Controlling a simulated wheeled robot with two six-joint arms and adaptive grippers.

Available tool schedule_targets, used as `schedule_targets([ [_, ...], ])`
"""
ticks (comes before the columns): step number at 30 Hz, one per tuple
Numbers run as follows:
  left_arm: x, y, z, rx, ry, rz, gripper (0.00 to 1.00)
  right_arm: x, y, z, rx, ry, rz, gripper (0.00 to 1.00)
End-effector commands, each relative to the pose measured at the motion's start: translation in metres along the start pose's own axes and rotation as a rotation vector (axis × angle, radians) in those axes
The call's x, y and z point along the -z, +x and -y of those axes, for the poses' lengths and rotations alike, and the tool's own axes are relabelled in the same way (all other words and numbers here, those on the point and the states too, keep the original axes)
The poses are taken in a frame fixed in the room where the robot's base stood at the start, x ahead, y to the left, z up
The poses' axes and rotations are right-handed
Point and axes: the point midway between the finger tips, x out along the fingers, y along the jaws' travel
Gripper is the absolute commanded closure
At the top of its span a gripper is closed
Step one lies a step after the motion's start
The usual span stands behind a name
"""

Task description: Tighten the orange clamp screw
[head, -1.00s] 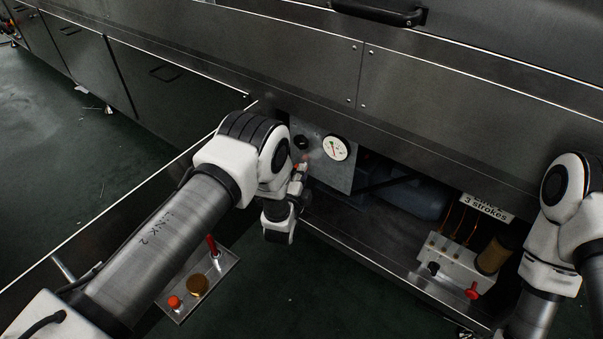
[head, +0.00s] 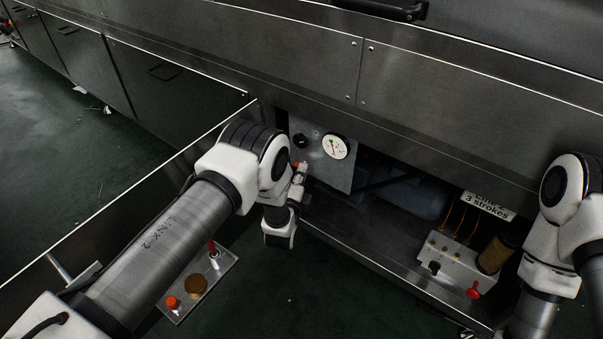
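My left arm comes in from the left and bends down in front of the panel with the gauge. My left gripper (head: 298,182) shows only as a small metallic part beside my wrist, close to the lower left of that panel. Its fingers are too small and too covered to tell open from shut. A small orange-red spot shows at its upper end; I cannot tell whether this is the clamp screw, or whether the gripper touches it. My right arm stands at the right edge; its gripper is out of view.
The panel (head: 344,176) carries a white dial gauge (head: 334,147) and a black knob (head: 301,141). A plate (head: 226,272) with an orange-red button (head: 172,303), brass knob (head: 196,286) and red-handled lever lies below my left arm. A block with a red knob (head: 473,291) sits right.

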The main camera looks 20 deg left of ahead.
Motion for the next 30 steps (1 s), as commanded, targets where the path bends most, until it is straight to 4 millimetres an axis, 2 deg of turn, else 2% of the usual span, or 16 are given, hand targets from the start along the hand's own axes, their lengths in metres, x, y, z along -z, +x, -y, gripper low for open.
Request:
schedule_targets([
  [9, 0.000, 0.000, 0.000, 0.000, -0.001, 0.001, 0.66, 0.000, 0.000, 0.000, 0.000, 0.000, 0.000, 0.28],
  [13, 0.000, -0.009, -0.001, -0.002, -0.001, 0.001, 0.66, 0.000, 0.000, 0.000, 0.000, 0.000, 0.000, 0.28],
  [17, 0.001, -0.035, -0.001, -0.004, 0.001, 0.000, 0.66, 0.000, 0.000, 0.000, 0.000, 0.000, 0.000, 0.28],
  [24, 0.001, -0.096, -0.001, -0.005, 0.000, -0.002, 0.66, 0.000, 0.000, 0.000, 0.000, 0.000, 0.000, 0.28],
  [27, 0.000, -0.112, -0.001, -0.003, 0.000, 0.000, 0.66, 0.000, 0.000, 0.000, 0.000, 0.000, 0.000, 0.28],
  [30, 0.000, -0.119, -0.001, -0.001, -0.001, 0.000, 0.66, 0.000, 0.000, 0.000, 0.000, 0.000, 0.000, 0.28],
])
